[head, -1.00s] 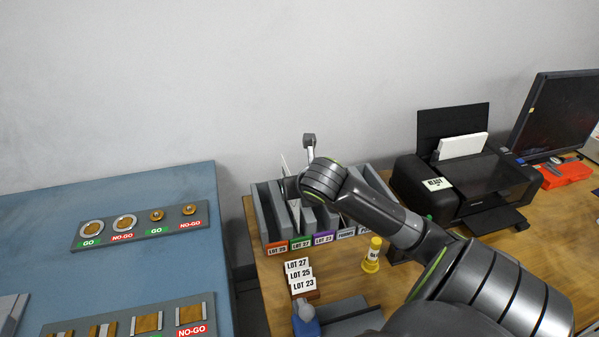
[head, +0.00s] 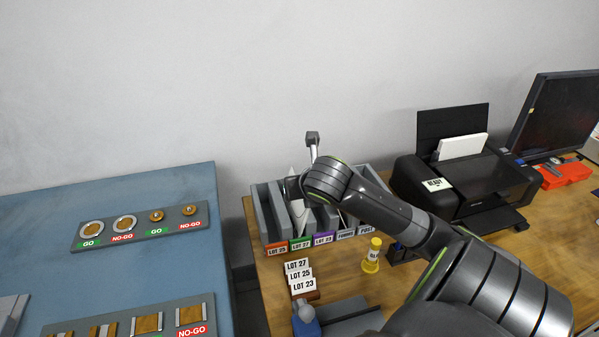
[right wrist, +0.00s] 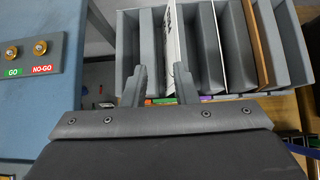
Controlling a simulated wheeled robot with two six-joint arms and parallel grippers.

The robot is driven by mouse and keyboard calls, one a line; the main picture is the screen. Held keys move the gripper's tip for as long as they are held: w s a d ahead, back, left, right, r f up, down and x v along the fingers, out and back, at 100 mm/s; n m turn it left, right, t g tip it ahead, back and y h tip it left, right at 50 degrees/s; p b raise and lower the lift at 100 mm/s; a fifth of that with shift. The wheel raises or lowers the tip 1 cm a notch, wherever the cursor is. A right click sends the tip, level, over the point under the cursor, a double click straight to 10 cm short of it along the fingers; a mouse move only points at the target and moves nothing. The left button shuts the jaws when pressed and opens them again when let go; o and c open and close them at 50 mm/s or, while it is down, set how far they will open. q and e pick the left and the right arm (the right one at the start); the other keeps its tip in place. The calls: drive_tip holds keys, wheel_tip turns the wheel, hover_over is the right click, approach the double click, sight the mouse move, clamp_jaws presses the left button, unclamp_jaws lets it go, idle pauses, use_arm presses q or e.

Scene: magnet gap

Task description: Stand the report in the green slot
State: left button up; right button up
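The report is a white sheet (right wrist: 171,45) standing on edge in the organizer's green-labelled slot, with dark print on one face in the right wrist view. It also shows in the head view (head: 297,210), partly hidden by my right wrist. The green LOT 27 label (head: 301,244) is on the front of that slot. My right gripper (right wrist: 160,72) is open, with its two fingers apart at the front of the organizer; the sheet's lower front part lies in line with the gap, nearer the right finger. Whether a finger touches it is unclear. My left gripper is out of view.
The grey organizer (head: 263,215) has several slots, with orange and purple labels beside the green. A brown board (right wrist: 258,45) stands in a slot further right. A yellow bottle (head: 372,255), lot cards (head: 300,275) and a printer (head: 470,185) are nearby.

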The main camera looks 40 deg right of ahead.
drive_tip(key=p+v, duration=1.5)
drive_tip(key=p, duration=0.1)
idle(0.9)
